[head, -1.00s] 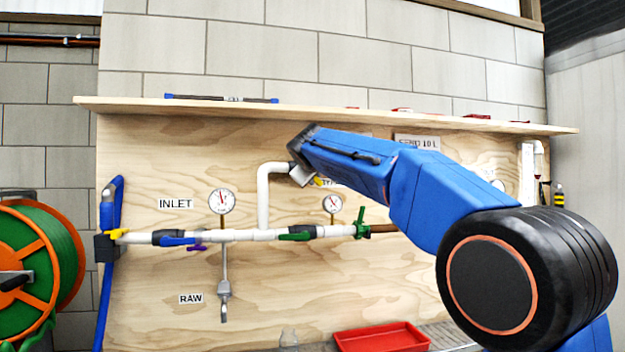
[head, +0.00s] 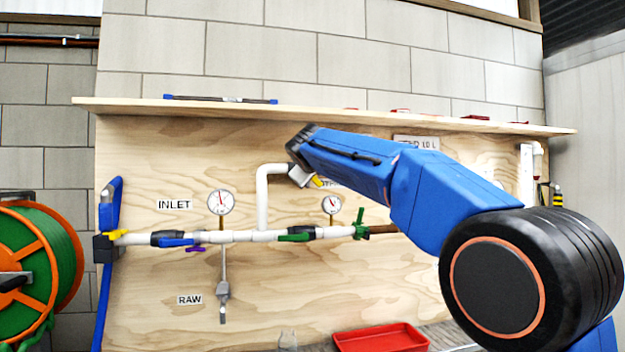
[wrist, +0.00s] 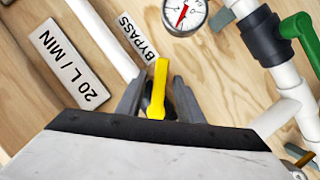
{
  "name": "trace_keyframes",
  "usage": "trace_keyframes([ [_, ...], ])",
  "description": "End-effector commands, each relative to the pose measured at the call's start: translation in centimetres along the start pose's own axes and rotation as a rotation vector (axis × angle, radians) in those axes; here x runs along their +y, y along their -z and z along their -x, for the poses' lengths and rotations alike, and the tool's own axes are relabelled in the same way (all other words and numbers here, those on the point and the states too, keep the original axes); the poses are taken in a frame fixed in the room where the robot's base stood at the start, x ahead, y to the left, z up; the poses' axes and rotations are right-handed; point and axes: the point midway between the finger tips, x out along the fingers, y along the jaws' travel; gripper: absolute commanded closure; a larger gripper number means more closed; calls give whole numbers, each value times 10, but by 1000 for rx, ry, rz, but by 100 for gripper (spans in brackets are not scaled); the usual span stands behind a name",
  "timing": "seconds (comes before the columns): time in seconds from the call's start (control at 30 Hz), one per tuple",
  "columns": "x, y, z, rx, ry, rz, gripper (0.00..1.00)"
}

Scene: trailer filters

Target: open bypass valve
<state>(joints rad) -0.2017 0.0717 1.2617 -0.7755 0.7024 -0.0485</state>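The bypass valve's yellow handle (wrist: 158,88) stands between the two fingers of my gripper (wrist: 160,92) in the wrist view, beside the BYPASS label (wrist: 138,36). The fingers are apart, with a gap showing on each side of the handle. In the head view my gripper (head: 302,178) is at the upper white bypass pipe (head: 263,200). A small yellow piece of the handle (head: 317,181) shows just beside it. The valve body is mostly hidden by my gripper and arm.
A lower white pipe carries a blue-handled valve (head: 175,241) and green-handled valves (head: 296,237). Gauges (head: 221,202) stand above it. A wooden shelf (head: 330,115) runs above my arm. A red tray (head: 380,340) lies below. A green hose reel (head: 40,255) is at the left.

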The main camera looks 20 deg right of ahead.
Motion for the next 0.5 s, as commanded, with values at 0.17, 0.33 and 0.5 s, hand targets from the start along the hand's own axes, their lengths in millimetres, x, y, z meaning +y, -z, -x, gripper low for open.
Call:
trace_keyframes([
  [0.17,1,1,29,3,0,0,66],
  [0.33,0,1,63,4,0,0,66],
  [0.5,0,1,97,4,1,-1,66],
])
